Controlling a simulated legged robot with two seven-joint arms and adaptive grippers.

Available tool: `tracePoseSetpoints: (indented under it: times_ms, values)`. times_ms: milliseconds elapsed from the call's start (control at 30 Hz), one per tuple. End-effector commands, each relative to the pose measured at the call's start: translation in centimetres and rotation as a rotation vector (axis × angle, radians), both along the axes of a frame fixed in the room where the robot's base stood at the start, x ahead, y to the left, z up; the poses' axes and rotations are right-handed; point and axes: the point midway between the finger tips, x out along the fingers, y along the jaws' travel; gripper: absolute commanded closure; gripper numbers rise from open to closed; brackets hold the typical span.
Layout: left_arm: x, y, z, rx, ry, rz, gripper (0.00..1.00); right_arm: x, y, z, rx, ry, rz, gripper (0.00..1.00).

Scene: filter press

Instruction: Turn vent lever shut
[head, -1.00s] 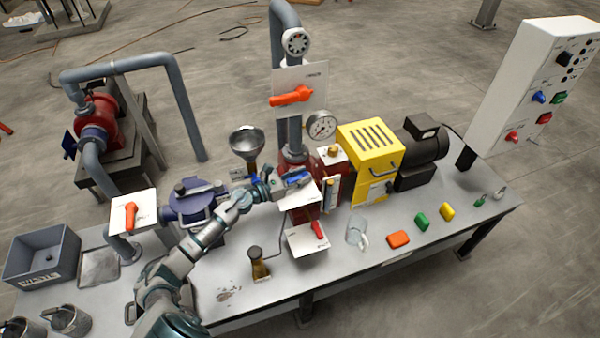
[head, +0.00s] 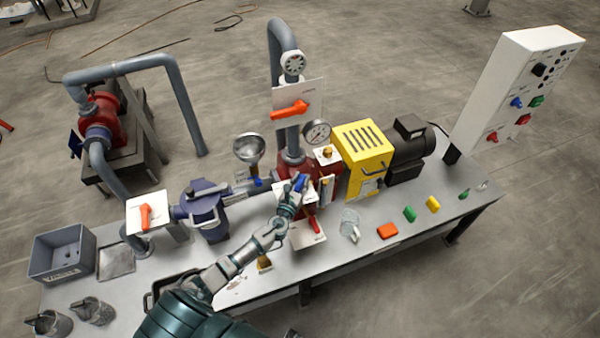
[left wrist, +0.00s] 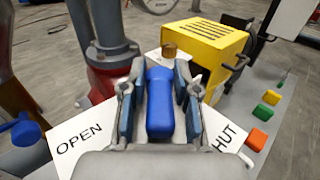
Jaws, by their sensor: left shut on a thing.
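The blue vent lever (left wrist: 159,102) stands between the fingers of my left gripper (left wrist: 160,88) in the left wrist view. The lever also shows in the head view (head: 301,182), small and partly covered by my left gripper (head: 296,187). Behind the lever is a white plate (left wrist: 62,143) with OPEN printed at the left and a partly covered SHUT at the right. The lever lies between the two words, pointing away from my wrist. My left gripper is shut on it. My right gripper is not in view.
A yellow guarded unit (head: 364,148) and a pressure gauge (head: 317,132) stand close behind. A red lever (head: 314,224) is just below. A glass jug (head: 350,224) and an orange block (head: 387,231) stand on the bench.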

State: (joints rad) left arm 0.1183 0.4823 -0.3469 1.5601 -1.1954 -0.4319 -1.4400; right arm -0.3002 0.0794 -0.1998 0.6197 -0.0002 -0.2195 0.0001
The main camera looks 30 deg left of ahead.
Motion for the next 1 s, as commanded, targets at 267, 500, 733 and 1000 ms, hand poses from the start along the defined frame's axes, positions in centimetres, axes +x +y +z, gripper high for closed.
tracePoseSetpoints:
  times_ms: [267, 500, 733, 1000]
  values:
    - [0.3, -0.5, 0.2, -0.004, -0.003, 0.266, 1.0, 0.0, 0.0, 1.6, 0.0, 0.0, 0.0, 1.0]
    - [0.4, -0.8, 0.1, -0.002, -0.004, 0.475, 1.0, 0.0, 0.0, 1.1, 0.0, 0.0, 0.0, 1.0]
    - [0.6, -0.9, 0.0, -0.001, -0.005, 0.627, 1.0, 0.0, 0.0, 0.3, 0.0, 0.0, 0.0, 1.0]
    - [0.7, -1.0, 0.2, 0.001, -0.006, 0.725, 1.0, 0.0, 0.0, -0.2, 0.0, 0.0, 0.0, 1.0]
